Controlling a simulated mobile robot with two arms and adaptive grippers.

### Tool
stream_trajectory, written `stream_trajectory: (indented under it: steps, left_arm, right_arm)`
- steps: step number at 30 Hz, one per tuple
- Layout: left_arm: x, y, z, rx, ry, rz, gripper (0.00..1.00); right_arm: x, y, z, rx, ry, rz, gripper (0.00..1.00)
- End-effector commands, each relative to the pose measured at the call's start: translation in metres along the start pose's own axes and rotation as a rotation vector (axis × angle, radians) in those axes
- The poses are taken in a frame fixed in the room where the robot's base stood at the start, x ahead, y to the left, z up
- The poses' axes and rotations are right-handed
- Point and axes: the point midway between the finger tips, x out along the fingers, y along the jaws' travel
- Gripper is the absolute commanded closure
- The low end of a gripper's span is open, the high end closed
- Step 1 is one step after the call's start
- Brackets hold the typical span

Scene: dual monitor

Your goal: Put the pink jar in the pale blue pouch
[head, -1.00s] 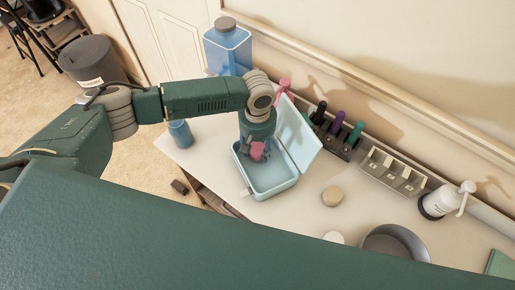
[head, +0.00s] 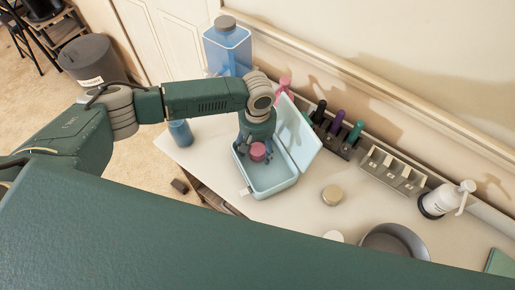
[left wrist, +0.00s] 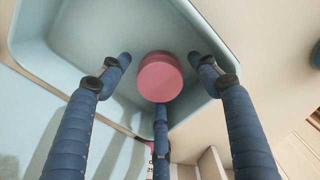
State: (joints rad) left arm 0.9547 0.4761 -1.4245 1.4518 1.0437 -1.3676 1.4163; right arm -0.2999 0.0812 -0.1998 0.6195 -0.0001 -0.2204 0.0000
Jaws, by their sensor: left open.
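The pale blue pouch (head: 272,188) is a rectangular open case on the table, with its lid standing open to the right. The pink jar (head: 258,151) is inside it, toward its far left end. In the left wrist view the round pink jar (left wrist: 159,78) is seen end-on within the pouch walls (left wrist: 85,35). My left gripper (head: 255,147) is over that end of the pouch, pointing down, with its blue fingers spread open around the jar. In the wrist view the two upper fingers are apart from it; the lower finger appears close to it. My right gripper is not shown.
A large blue bottle (head: 228,48) and a small blue cup (head: 180,132) stand left of the pouch. A rack with several colored bottles (head: 334,131), a grey slotted holder (head: 392,172), a white pump bottle (head: 440,200) and a metal bowl (head: 395,242) are to the right.

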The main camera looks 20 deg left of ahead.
Motion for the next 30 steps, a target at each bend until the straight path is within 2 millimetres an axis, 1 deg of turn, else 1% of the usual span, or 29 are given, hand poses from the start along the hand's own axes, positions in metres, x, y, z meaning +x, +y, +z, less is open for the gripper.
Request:
stream_trajectory:
  steps: [5,12,16,21,30]
  left_arm:
    - [-0.031,0.001,-0.001,0.001,0.002,0.005,0.37]
    - [-0.083,0.001,-0.001,0.001,0.002,0.004,0.37]
    - [-0.102,0.001,0.0,0.001,0.001,0.003,0.37]
    - [-0.115,0.0,0.0,0.0,0.001,0.001,0.37]
    - [-0.117,0.0,0.0,0.0,0.0,0.0,0.37]
  right_arm:
    - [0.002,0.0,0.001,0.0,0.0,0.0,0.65]
    - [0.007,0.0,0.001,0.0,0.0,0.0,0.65]
    - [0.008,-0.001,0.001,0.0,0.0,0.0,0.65]
    - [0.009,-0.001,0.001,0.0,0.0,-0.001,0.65]
    - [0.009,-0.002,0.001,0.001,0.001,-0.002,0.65]
